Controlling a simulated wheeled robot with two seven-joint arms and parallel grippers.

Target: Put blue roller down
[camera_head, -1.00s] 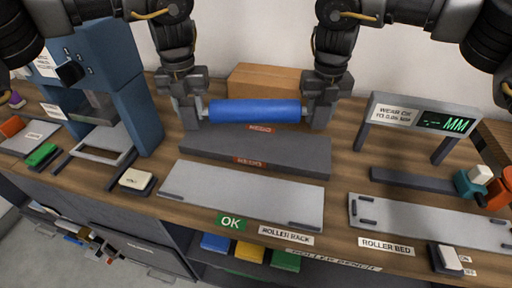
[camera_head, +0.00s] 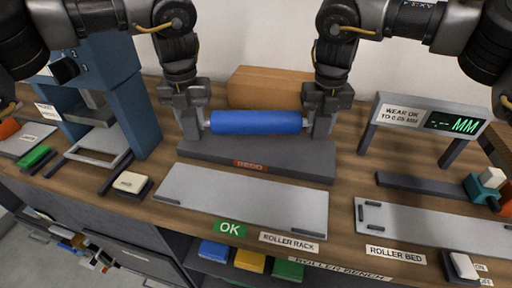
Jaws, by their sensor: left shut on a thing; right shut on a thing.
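The blue roller (camera_head: 256,122) lies level between my two grippers, just over or on the dark grey block (camera_head: 260,153) with a red REDO label. I cannot tell whether it touches the block. My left gripper (camera_head: 203,125) is shut on the roller's left end. My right gripper (camera_head: 308,123) is shut on its right end. In front of the block is the flat light grey roller rack plate (camera_head: 242,194), bare, with a green OK label.
A cardboard box (camera_head: 268,87) stands behind the roller. A blue press (camera_head: 128,98) is at left. The roller bed (camera_head: 435,225) and a wear gauge display (camera_head: 428,116) are at right. Coloured bins (camera_head: 250,262) sit below the bench.

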